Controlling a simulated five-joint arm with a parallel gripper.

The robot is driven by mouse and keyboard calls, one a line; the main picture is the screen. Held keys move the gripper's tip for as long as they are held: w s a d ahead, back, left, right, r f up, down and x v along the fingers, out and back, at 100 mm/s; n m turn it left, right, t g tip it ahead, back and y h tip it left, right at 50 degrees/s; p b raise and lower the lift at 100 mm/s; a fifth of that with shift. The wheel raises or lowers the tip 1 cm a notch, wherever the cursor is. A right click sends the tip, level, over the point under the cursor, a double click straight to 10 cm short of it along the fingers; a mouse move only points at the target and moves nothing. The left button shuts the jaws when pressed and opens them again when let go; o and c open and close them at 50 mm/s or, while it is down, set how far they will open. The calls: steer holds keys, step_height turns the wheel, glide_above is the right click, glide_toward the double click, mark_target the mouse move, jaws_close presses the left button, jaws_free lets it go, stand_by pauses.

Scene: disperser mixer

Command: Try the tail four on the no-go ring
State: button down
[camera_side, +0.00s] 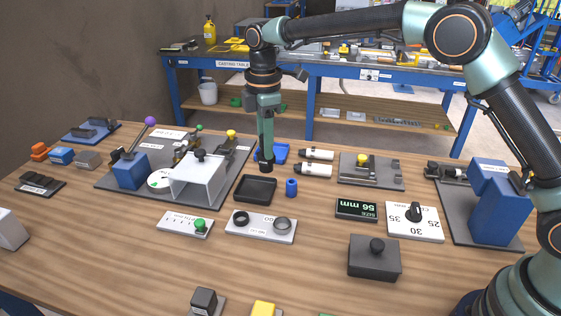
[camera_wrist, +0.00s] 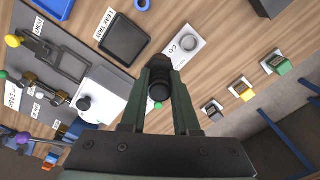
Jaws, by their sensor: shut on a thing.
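My gripper (camera_side: 266,158) hangs above the table near the dark tray. In the wrist view my gripper (camera_wrist: 158,85) is shut on a dark round part (camera_wrist: 160,70), which points away from the camera; I cannot tell its number. The ring plate (camera_side: 262,237) lies on the table in front of the tray, with a dark ring (camera_side: 241,218) at left and a grey ring (camera_side: 282,226) at right. In the wrist view one ring (camera_wrist: 188,43) shows on the plate, near lettering reading GO; the held part and jaws hide the plate's near end. The held part is apart from both rings.
The dark tray (camera_side: 256,189) and a blue cylinder (camera_side: 291,187) stand between gripper and plate. A white bracket (camera_side: 197,181) on a grey fixture base stands left. A dark block with a knob (camera_side: 374,259) is front right.

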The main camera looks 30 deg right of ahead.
steer(key=shift+a+f, duration=1.25)
steer(key=shift+f, duration=0.55)
steer(key=shift+a+f, duration=1.2)
steer(key=shift+f, duration=0.55)
steer(key=shift+a+f, duration=1.25)
steer(key=shift+f, duration=0.55)
steer(key=shift+f, duration=0.15)
step_height(320, 180, up, 7)
